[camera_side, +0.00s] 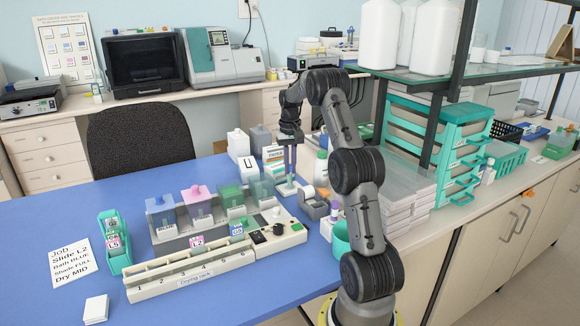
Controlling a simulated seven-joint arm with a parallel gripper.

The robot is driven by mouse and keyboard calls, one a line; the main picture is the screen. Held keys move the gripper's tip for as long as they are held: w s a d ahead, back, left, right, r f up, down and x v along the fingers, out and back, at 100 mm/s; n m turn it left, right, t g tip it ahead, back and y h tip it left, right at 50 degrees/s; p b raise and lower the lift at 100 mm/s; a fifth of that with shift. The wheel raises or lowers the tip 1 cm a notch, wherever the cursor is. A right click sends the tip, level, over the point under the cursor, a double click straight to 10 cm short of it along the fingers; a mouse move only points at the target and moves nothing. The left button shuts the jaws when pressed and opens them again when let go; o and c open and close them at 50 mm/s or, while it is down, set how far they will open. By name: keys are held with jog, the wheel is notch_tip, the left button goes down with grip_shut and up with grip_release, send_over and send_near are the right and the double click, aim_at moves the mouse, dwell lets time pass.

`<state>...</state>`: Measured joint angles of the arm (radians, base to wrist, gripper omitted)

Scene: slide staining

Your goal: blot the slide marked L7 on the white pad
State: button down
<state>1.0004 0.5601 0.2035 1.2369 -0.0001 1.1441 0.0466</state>
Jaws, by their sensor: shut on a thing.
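My gripper (288,165) points down behind the staining baths, near the bottles and boxes. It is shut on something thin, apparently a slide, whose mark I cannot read. A small white pad (96,309) lies on the blue table at the front left, far from my gripper. A pink-labelled slide (197,241) and a blue-labelled slide (237,229) stand in the numbered drying rack (160,287). The marks are too small to read surely, so I cannot tell which is L7.
Blue, pink and green baths (161,216) stand in a grey tray behind the rack. A control box (276,233) adjoins the rack's right end. A job card (70,262) reads "Slide L2". Bottles and boxes (240,146) crowd behind. The table's left side is mostly clear.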

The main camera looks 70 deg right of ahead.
jog(key=shift+r, duration=3)
jog(key=shift+d+r, duration=0.1)
jog(key=shift+r, duration=0.35)
notch_tip(320, 180, up, 10)
jog(key=w+a+n, duration=0.6)
jog(key=w+a, duration=1.3)
jog(key=w+a+n, duration=0.3)
jog(key=a, duration=1)
jog(key=w+a+n, duration=0.3)
jog(key=a, duration=0.9)
notch_tip(320, 180, down, 12)
jog(key=shift+w+f, duration=0.15)
jog(key=shift+w, duration=0.05)
